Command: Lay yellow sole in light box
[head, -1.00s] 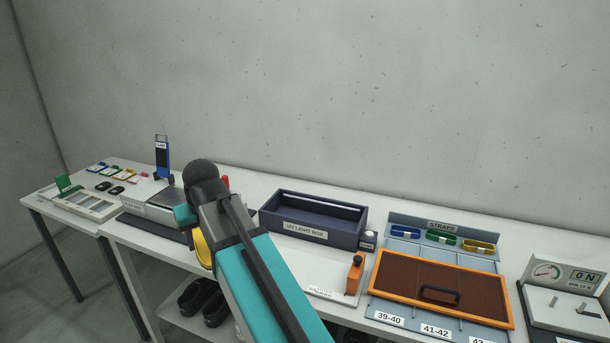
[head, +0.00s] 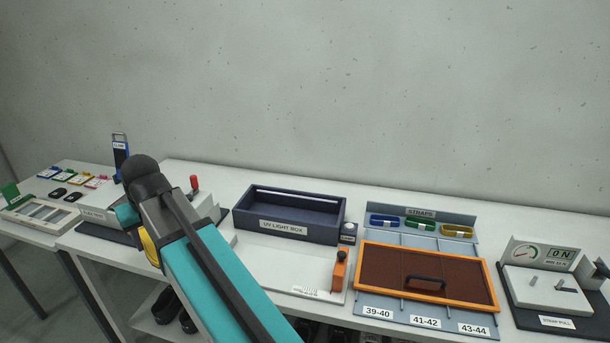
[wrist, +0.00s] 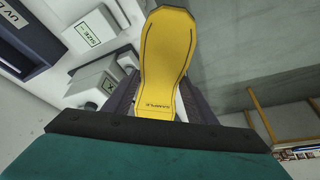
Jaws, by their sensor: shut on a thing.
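The yellow sole (wrist: 162,72) is in my gripper (wrist: 157,105), which is shut on its heel end. The sole points away from the gripper, marked "SAMPLE" near the heel. In the head view only a yellow edge of the sole (head: 150,246) shows beside my arm; the arm hides the gripper there. The light box (head: 290,214) is a dark blue open box labelled "UV LIGHT BOX", standing on the bench to the right of my arm. Part of it also shows at the upper left of the wrist view (wrist: 38,48). The sole is outside the box.
An orange-handled fixture (head: 338,270) stands in front of the light box. An orange-framed brown lid (head: 425,277) lies to the right, below the strap rack (head: 420,212). A grey press with a red knob (head: 194,184) is behind my arm.

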